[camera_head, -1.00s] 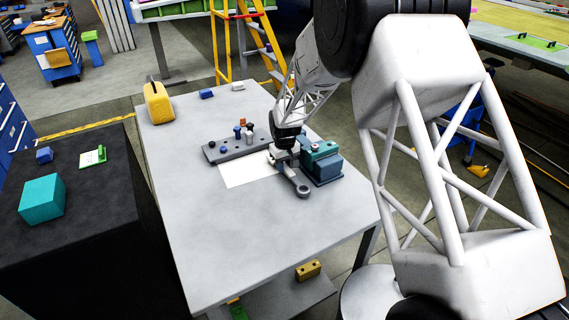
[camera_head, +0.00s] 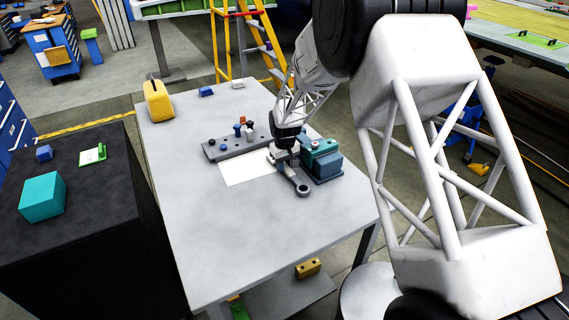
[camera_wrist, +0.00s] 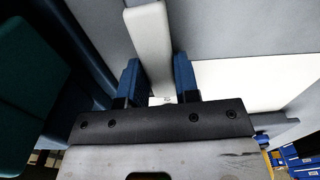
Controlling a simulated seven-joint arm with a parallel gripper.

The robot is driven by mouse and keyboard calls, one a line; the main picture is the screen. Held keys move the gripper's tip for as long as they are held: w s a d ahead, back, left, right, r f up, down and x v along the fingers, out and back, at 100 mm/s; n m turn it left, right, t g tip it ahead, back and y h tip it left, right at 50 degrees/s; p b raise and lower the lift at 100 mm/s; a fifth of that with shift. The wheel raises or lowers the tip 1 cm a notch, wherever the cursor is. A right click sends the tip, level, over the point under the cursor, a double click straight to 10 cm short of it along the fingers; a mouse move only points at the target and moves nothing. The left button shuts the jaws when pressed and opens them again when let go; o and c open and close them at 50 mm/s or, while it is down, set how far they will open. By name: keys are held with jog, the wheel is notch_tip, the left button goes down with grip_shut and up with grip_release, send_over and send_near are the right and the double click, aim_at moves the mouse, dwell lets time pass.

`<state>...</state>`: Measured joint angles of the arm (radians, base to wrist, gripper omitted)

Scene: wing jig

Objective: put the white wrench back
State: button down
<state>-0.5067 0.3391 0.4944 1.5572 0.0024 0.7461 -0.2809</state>
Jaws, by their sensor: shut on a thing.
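The wrench (camera_head: 291,175), light grey to white, has its ring end pointing toward the front of the grey table. My gripper (camera_head: 283,153) is over its far part, beside the teal vise (camera_head: 322,162). In the wrist view, the blue fingers of my gripper (camera_wrist: 157,75) are shut on the pale wrench bar (camera_wrist: 150,38), one on each side. The bar runs up and out of that picture. The wrench is low over the table; I cannot tell whether it touches. Its far end is hidden by my gripper.
A grey holder (camera_head: 225,149) with several coloured pegs stands left of my gripper. A white sheet (camera_head: 246,169) lies in front of it. The vise stands close on the right. A yellow object (camera_head: 158,102) is at the far left. The table's front (camera_head: 235,235) is clear.

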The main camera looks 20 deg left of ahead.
jog(key=shift+f, duration=0.15)
dwell(0.3)
jog(key=c, duration=0.8)
grip_release()
jog(key=shift+r, duration=3.85)
